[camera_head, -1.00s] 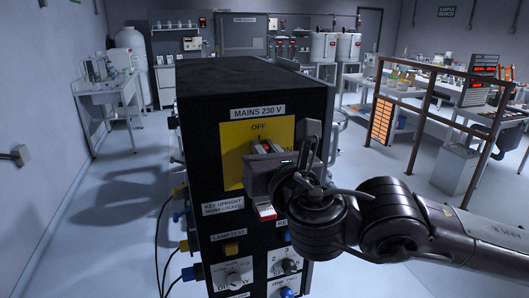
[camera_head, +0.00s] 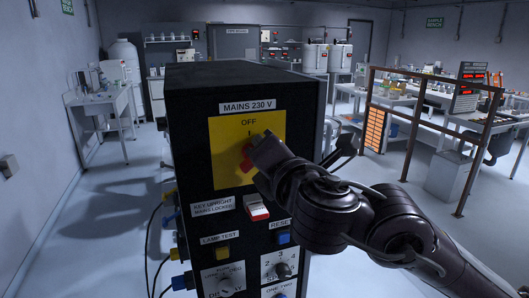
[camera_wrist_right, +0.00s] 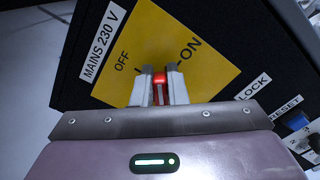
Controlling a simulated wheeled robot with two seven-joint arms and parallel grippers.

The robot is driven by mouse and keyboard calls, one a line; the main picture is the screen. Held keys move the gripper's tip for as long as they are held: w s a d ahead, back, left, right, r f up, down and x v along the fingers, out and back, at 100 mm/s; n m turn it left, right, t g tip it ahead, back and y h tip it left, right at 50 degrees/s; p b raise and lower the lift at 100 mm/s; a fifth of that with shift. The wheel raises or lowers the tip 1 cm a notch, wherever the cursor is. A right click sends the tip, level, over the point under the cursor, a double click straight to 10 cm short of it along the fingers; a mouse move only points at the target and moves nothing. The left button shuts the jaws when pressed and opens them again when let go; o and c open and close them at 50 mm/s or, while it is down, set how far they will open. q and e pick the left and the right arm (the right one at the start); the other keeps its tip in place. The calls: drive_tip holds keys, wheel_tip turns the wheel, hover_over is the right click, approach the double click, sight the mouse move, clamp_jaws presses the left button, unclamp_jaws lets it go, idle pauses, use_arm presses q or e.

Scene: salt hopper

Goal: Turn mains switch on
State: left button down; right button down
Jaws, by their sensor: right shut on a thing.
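The mains switch is a red handle (camera_head: 246,160) on a yellow plate (camera_head: 224,142) marked OFF at the top, under the label MAINS 230 V, on the front of a black cabinet (camera_head: 187,120). My right gripper (camera_head: 254,155) is at the handle and hides part of it and the right of the plate. In the right wrist view the red handle (camera_wrist_right: 159,78) sits between the two fingers of my right gripper (camera_wrist_right: 159,88), which is shut on it. The printed OFF and ON show on either side there. My left gripper is not in view.
Below the plate are a red-and-white rocker (camera_head: 257,207), a yellow lamp test button (camera_head: 222,252), a blue reset button (camera_head: 284,237) and dials. Cables hang at the cabinet's left side. A brown railing (camera_head: 413,135) and benches stand at the right.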

drive_tip(key=f+m, duration=0.1)
drive_tip(key=m, duration=0.1)
drive_tip(key=m+b, duration=0.1)
drive_tip(key=m, duration=0.1)
drive_tip(key=shift+a+f, duration=0.1)
drive_tip(key=shift+f, duration=0.3)
drive_tip(key=shift+f+m+b, duration=0.15)
drive_tip(key=shift+m+b, duration=0.3)
drive_tip(key=shift+m, duration=1.25)
drive_tip(key=c, duration=1.5)
unclamp_jaws()
drive_tip(key=shift+c, duration=0.2)
drive_tip(key=shift+o, duration=0.5)
drive_tip(key=shift+a+r, duration=0.2)
drive_tip(key=shift+s+d, duration=0.25)
drive_tip(key=shift+s, duration=0.15)
drive_tip(key=p+v, duration=0.1)
drive_tip(key=v, duration=0.6)
